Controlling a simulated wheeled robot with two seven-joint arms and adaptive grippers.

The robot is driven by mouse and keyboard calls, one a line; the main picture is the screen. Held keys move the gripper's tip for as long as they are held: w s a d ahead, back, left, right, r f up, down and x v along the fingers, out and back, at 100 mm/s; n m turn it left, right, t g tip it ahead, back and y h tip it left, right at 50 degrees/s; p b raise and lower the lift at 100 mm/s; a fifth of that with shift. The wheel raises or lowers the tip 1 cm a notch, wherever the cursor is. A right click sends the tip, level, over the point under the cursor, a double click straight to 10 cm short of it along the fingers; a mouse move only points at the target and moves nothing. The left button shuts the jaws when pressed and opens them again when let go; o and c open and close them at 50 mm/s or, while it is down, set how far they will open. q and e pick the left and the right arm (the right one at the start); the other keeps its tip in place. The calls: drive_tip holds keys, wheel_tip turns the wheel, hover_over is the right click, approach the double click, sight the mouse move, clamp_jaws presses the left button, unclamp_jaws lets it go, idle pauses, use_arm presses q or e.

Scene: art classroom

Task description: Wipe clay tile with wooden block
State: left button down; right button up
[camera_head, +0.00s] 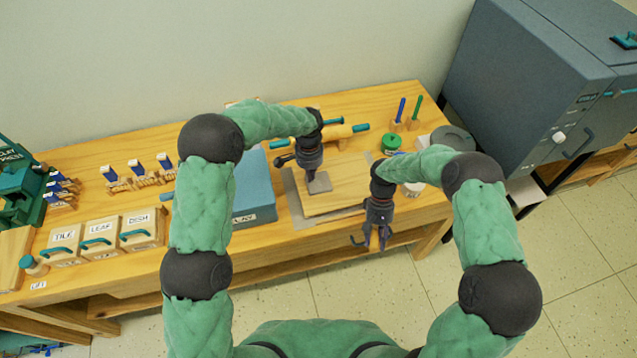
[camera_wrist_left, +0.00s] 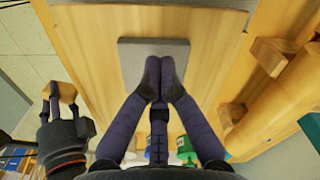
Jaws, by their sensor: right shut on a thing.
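The clay tile (camera_head: 320,183) is a flat grey square on the wooden board (camera_head: 345,190). It also shows in the left wrist view (camera_wrist_left: 150,48). My left gripper (camera_head: 312,180) points down over the tile. Its fingertips (camera_wrist_left: 160,78) are together, empty, at the tile's edge; I cannot tell whether they touch it. My right gripper (camera_head: 373,242) is at the table's front edge, right of the board, shut on the small wooden block (camera_head: 375,238). The block also shows at the left of the left wrist view (camera_wrist_left: 66,92).
A blue box (camera_head: 255,190) stands left of the board. A rolling pin (camera_head: 340,132) lies behind it. A green jar (camera_head: 391,142) and upright tools (camera_head: 400,110) are at the back right. Labelled boxes (camera_head: 100,238) stand at the left. A grey kiln (camera_head: 540,85) is at right.

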use_arm(q)
drive_tip(key=shift+f+b, duration=0.4)
drive_tip(key=shift+f, duration=0.4)
use_arm(e)
drive_tip(key=shift+f, duration=0.45)
use_arm(q)
drive_tip(key=shift+r, duration=0.2)
use_arm(e)
drive_tip(key=shift+r, duration=0.15)
